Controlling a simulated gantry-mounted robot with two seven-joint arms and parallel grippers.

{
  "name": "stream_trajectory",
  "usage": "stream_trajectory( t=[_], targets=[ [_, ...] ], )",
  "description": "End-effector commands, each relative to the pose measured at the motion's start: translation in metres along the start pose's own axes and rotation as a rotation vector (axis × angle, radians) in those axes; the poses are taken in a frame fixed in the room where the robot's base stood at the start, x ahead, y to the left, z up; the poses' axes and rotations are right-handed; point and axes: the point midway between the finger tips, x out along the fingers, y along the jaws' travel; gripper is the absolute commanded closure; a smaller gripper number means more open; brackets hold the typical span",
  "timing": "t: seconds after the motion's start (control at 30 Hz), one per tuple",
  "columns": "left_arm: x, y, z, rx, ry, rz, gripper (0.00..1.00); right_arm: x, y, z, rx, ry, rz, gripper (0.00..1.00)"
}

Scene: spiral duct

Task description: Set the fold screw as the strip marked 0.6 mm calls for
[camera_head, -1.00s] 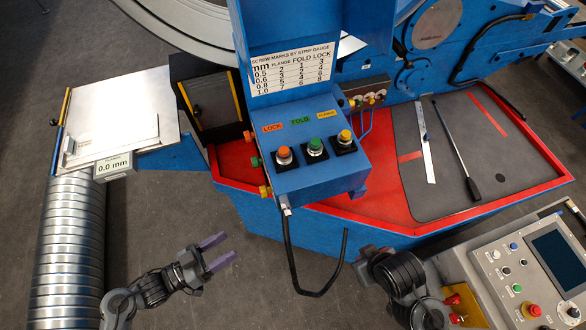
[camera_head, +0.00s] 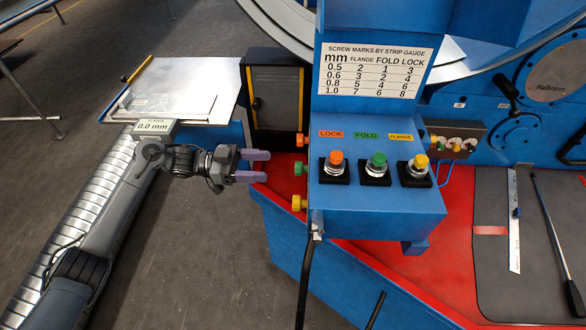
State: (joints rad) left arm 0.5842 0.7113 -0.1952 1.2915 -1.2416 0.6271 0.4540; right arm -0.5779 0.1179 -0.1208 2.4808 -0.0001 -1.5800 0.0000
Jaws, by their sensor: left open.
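A blue control box carries a green FOLD knob (camera_head: 376,162) on a silver base, between the orange LOCK knob (camera_head: 336,160) and the yellow FLANGE knob (camera_head: 417,165). A smaller green side knob (camera_head: 299,168) sticks out of the box's left side, between an orange and a yellow one. Which green knob is the fold screw I cannot tell. The chart (camera_head: 375,70) above gives flange 3, fold 2, lock 4 for 0.6 mm. My left gripper (camera_head: 268,166) is open and empty, its purple fingers pointing right, just left of the green side knob and apart from it.
A gauge display (camera_head: 152,127) reads 0.0 mm, below a tray with flat metal sheets (camera_head: 175,85). A ribbed duct (camera_head: 90,200) lies under my left arm. A ruler (camera_head: 514,220) and a black-handled bar (camera_head: 557,240) lie on the right mat.

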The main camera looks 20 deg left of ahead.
Motion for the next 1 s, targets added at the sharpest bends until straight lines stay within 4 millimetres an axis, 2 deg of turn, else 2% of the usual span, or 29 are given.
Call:
stream_trajectory(
  t=[0.3,0.5,0.7,0.97,1.0],
  targets=[
    [0.053,0.001,-0.001,0.001,0.003,0.002,0.38,-0.002,0.002,0.000,-0.005,-0.001,0.004,1.00],
    [0.075,0.001,0.000,-0.001,0.002,0.001,0.38,-0.002,0.002,0.000,-0.005,-0.002,0.004,1.00],
    [0.085,0.000,0.000,0.000,0.001,0.000,0.38,-0.002,0.001,0.001,-0.004,-0.003,0.004,1.00],
    [0.086,0.000,0.000,0.000,0.000,0.000,0.38,-0.002,0.001,0.001,-0.001,-0.004,0.001,1.00],
    [0.086,0.000,0.000,0.000,0.000,0.000,0.41,-0.002,0.000,0.001,0.000,-0.004,0.001,1.00]
  ],
)
